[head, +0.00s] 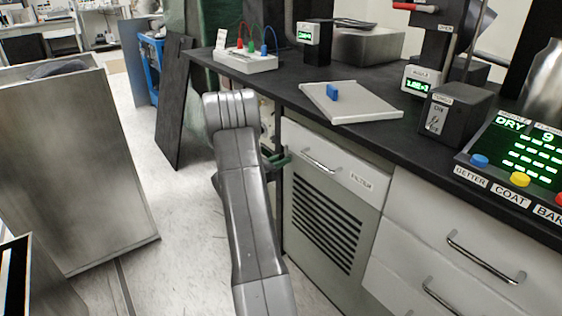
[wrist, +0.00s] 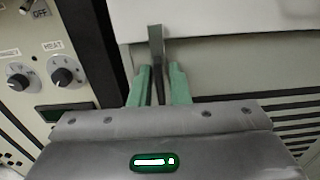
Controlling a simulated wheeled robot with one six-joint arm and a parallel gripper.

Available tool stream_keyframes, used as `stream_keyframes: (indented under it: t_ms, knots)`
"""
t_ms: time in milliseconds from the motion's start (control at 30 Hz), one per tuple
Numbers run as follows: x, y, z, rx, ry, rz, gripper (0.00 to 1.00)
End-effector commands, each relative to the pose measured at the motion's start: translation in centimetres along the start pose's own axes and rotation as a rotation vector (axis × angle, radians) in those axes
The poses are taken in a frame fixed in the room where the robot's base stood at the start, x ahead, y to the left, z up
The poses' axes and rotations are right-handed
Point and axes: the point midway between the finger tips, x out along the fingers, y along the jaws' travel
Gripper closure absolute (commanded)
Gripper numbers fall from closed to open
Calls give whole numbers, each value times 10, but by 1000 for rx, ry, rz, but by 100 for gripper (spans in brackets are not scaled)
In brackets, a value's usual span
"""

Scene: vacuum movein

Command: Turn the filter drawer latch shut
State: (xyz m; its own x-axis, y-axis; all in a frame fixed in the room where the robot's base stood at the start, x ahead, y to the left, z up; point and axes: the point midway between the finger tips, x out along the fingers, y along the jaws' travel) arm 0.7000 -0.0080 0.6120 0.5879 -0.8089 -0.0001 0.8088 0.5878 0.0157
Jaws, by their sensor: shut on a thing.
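The filter drawer (head: 335,165) is a white drawer front with a metal handle and a FILTER label, at the top of the vented cabinet in the head view. Its pale front (wrist: 240,20) also fills the top of the wrist view. The latch (wrist: 157,50) is a narrow grey metal lever, standing roughly upright in the wrist view beside the drawer's left edge. My gripper (wrist: 159,85) has its green fingers on both sides of the latch and is shut on it.
A control panel with HEAT and OFF knobs (wrist: 62,74) lies close on the left in the wrist view. The dark bench top (head: 300,95) overhangs above my gripper. Open floor (head: 190,230) lies left of my arm, with a large metal box (head: 80,160) beyond.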

Motion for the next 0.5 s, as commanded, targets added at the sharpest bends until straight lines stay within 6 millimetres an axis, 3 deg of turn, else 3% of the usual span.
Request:
stream_keyframes:
  t_ms: [33, 100, 367, 500]
  knots:
    - [0, 0, 0, 0, 0, 1, 82]
    - [0, 0, 0, 0, 0, 1, 71]
    - [-1, 0, 0, -1, 0, 1, 71]
    - [-10, 1, 1, -2, 1, 2, 71]
